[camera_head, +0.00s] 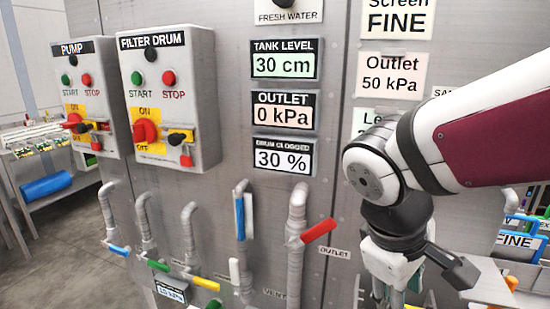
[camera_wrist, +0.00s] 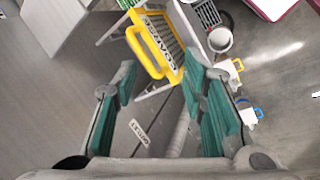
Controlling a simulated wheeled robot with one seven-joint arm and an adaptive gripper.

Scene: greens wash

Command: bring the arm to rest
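My arm reaches in from the right in the head view, with my gripper (camera_head: 394,290) pointing down in front of the grey panel (camera_head: 345,205). In the wrist view my gripper (camera_wrist: 166,82) has its two teal-padded fingers well apart. Nothing is held between them. A pipe and an outlet label (camera_wrist: 140,132) show in the gap beyond the fingers, apart from the pads. The fingertips are partly cut off by the bottom of the head view.
Pipes with coloured valve handles line the panel, including a red handle (camera_head: 318,231) left of my gripper. Pump (camera_head: 87,95) and filter drum (camera_head: 168,95) control boxes are at left. A yellow-handled coarse screen (camera_wrist: 150,58) lies beyond my fingers; a fine screen (camera_head: 515,240) is at right.

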